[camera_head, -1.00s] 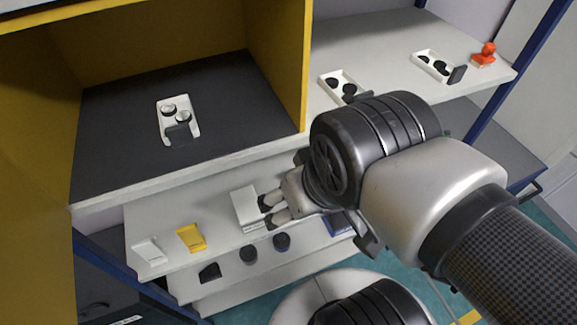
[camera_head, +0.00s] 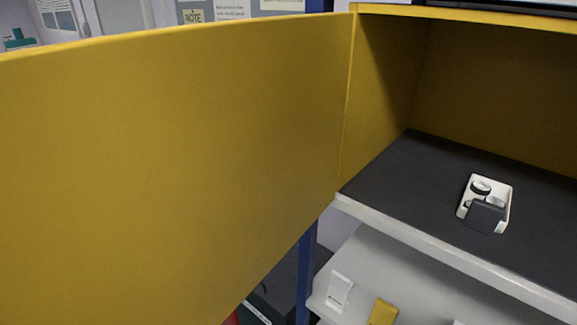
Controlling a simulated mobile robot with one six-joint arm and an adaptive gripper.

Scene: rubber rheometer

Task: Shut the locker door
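The yellow locker door (camera_head: 165,165) stands wide open and fills the left half of the view. Its hinge edge meets the left side of the yellow locker (camera_head: 385,90). The locker's inside is open to view, with a dark floor (camera_head: 400,185). On that floor sits a small white tray (camera_head: 463,208) holding round pieces and a dark block. The door's far left and lower edges are cut off by the frame. My gripper is not in the view now.
Below the locker is a pale shelf (camera_head: 375,265) with a white holder (camera_head: 340,290) and a yellow holder (camera_head: 383,312). A blue post (camera_head: 306,270) stands under the hinge side. Notices (camera_head: 193,16) hang on the wall behind the door.

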